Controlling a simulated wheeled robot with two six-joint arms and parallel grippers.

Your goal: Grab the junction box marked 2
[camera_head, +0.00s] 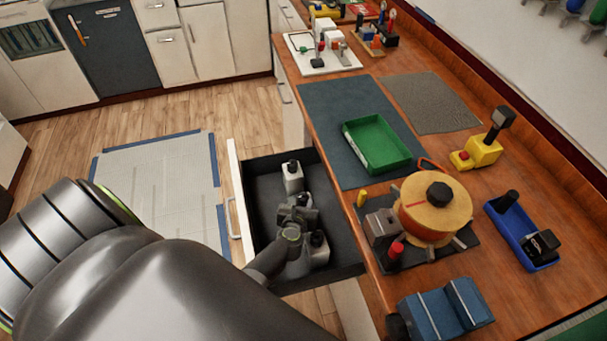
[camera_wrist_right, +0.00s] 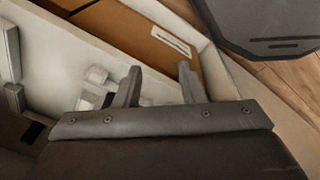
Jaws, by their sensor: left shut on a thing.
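An open drawer (camera_head: 252,190) with a dark inside holds several small pale boxes with dark tops. One box (camera_head: 292,180) stands at the far part, and another box (camera_head: 319,252) is at the near part. My left gripper (camera_head: 298,212) reaches down into the drawer between them and is shut on a small box, mostly hidden by the gripper. I cannot read any number on the boxes, so I cannot tell which is marked 2. In the right wrist view my right gripper (camera_wrist_right: 160,86) is open, with nothing seen between its fingers.
The wooden bench beside the drawer carries a green tray (camera_head: 375,144), a round orange-yellow reel (camera_head: 434,208), a blue tray (camera_head: 522,232) and a yellow tool (camera_head: 480,150). In the right wrist view a brown panel with a white label (camera_wrist_right: 170,40) lies beyond the fingers.

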